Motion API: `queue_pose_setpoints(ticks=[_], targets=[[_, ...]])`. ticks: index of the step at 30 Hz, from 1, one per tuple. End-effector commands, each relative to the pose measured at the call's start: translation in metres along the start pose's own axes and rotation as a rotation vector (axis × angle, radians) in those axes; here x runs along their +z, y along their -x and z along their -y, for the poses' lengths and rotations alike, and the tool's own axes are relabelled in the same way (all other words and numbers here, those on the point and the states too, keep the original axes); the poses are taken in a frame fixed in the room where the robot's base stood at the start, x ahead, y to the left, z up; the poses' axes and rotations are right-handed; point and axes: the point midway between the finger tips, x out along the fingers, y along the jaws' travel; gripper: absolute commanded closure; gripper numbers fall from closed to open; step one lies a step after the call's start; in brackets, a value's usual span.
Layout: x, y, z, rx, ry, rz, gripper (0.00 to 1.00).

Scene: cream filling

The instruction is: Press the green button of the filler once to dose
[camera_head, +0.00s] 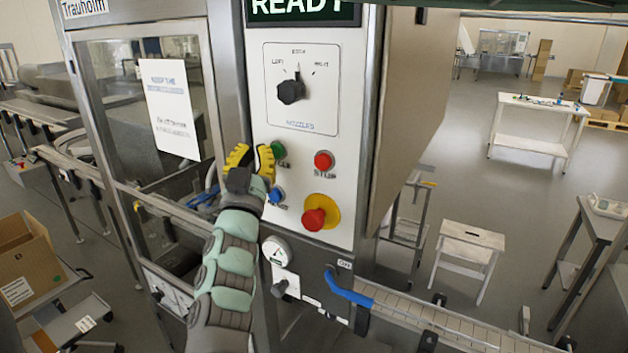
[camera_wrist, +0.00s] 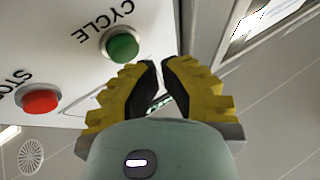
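The green button (camera_head: 279,150) sits on the filler's white control panel (camera_head: 345,120), just right of my gripper. It also shows in the wrist view (camera_wrist: 123,46), round and whole, labelled CYCLE. My gripper (camera_head: 251,150) has yellow ribbed fingers and is at the panel's left edge, beside the green button. In the wrist view the fingertips (camera_wrist: 160,62) are drawn nearly together, with a narrow gap and nothing between them. They are right of and below the button there, apart from it in the picture. The display (camera_head: 303,9) reads READY.
A red STOP button (camera_head: 323,160) is right of the green one. A blue button (camera_head: 276,195) and a red emergency knob (camera_head: 314,219) on yellow are below. A black selector knob (camera_head: 290,92) is above. A glazed door (camera_head: 150,110) stands left; a conveyor (camera_head: 430,318) runs lower right.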

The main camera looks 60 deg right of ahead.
Motion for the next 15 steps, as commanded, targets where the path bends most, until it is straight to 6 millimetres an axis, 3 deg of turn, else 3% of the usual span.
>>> queue_pose_setpoints(ticks=[3, 15], targets=[[0.0000, 0.0001, 0.0001, 0.000, 0.000, 0.000, 1.00], [0.0001, 0.0002, 0.0009, -0.001, 0.000, 0.000, 1.00]])
